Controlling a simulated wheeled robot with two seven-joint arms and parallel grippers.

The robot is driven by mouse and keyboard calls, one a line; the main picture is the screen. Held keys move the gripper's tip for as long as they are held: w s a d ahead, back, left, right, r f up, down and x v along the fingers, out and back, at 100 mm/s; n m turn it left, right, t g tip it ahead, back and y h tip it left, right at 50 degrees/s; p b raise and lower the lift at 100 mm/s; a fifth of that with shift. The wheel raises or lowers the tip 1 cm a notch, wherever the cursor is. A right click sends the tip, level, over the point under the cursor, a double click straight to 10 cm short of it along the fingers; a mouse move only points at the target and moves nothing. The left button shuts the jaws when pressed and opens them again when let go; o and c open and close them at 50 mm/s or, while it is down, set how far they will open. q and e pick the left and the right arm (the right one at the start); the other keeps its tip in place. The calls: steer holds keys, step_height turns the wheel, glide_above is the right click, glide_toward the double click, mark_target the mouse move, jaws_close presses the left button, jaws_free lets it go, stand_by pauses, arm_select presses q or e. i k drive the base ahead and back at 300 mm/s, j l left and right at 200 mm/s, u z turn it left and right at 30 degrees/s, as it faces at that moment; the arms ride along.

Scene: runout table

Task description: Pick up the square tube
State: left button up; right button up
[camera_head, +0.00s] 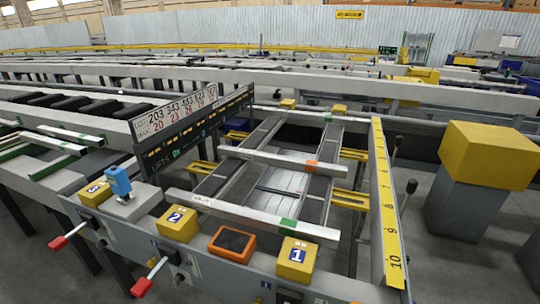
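Two long silver bars lie across the dark belts of the runout table (374,283). The nearer bar (250,214) has a white label at its left end and a green band near its right end. The farther bar (265,157) has an orange band towards its right end. Another pale bar (300,115) with a green mark lies further back. I cannot tell for sure from their cross-sections which one is the square tube. Neither of my grippers is in view.
Yellow numbered blocks (296,260), an orange-framed screen (232,244) and a blue-topped device (118,182) stand along the front rail. Red-handled levers (68,237) stick out in front. A dark number board (195,130) rises at left. A yellow-topped grey post (465,195) stands right.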

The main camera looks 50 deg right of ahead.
mark_target(322, 235)
steer(key=i+j+z, duration=0.1)
steer(key=z, duration=0.4)
steer(key=i+j+z, duration=0.15)
steer(key=z, duration=0.35)
steer(key=i+j+z, duration=0.15)
steer(key=z, duration=0.35)
steer(key=j+z, duration=0.3)
steer(key=z, duration=0.2)
steer(key=i+j+z, duration=0.1)
steer(key=j+z, duration=0.2)
steer(key=z, duration=0.2)
steer(key=j+z, duration=0.35)
steer(key=z, duration=0.15)
steer(key=i, duration=0.05)
